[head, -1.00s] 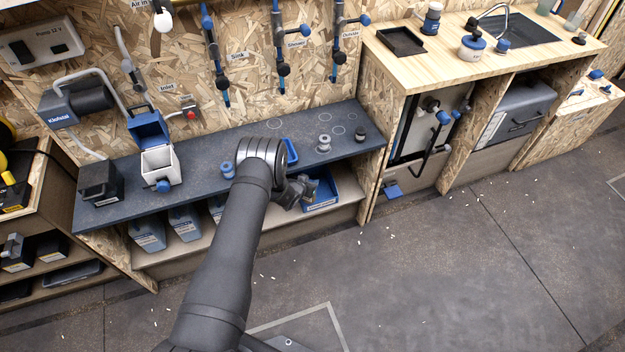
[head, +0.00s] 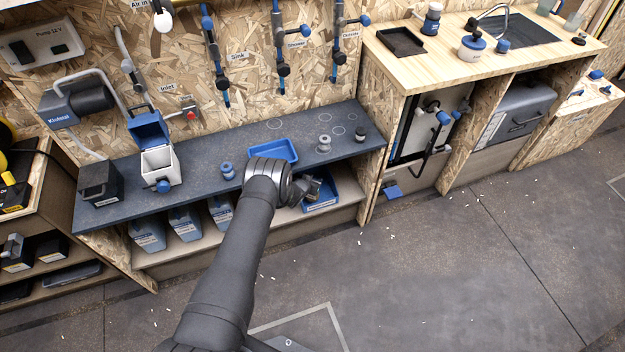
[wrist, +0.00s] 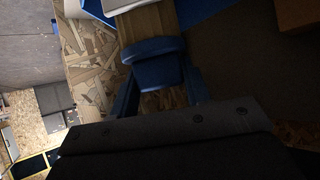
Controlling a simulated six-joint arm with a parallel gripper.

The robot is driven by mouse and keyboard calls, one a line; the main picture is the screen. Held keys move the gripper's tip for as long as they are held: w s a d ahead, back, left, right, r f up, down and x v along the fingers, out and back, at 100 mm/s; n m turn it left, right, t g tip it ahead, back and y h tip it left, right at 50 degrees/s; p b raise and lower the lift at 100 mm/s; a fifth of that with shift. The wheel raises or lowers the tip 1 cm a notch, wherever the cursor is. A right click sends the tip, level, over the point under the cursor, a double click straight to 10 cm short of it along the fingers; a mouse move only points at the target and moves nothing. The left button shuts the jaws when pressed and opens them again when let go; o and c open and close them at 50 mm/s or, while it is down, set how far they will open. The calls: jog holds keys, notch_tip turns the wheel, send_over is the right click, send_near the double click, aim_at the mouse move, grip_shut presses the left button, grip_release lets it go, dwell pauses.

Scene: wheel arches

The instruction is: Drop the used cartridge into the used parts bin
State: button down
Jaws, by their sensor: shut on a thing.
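My gripper (head: 309,187) is low in front of the bench, at the left side of the open blue bin (head: 346,183) on the lower shelf. My forearm and wrist hide part of that area. In the wrist view, my gripper (wrist: 160,88) is shut on a dark blue, round-ended piece, the cartridge (wrist: 156,70). The rest of the cartridge is hard to make out. A blue surface (wrist: 200,9), likely the bin, shows just beyond it. The cartridge cannot be made out in the head view.
A shallow blue tray (head: 272,151), a blue-capped piece (head: 227,170) and a grey spool-like part (head: 324,144) stand on the dark bench top (head: 205,184). Blue-grey canisters (head: 185,222) stand on the lower shelf at left. The floor in front is open.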

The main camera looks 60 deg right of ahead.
jog(key=shift+f, duration=0.1)
jog(key=shift+f, duration=0.15)
jog(key=c, duration=0.8)
grip_release()
jog(key=shift+o, duration=0.2)
jog(key=shift+r, duration=0.25)
jog(key=shift+a+r, duration=0.2)
jog(key=shift+a, duration=0.05)
jog(key=v, duration=1.1)
jog(key=shift+a, duration=0.2)
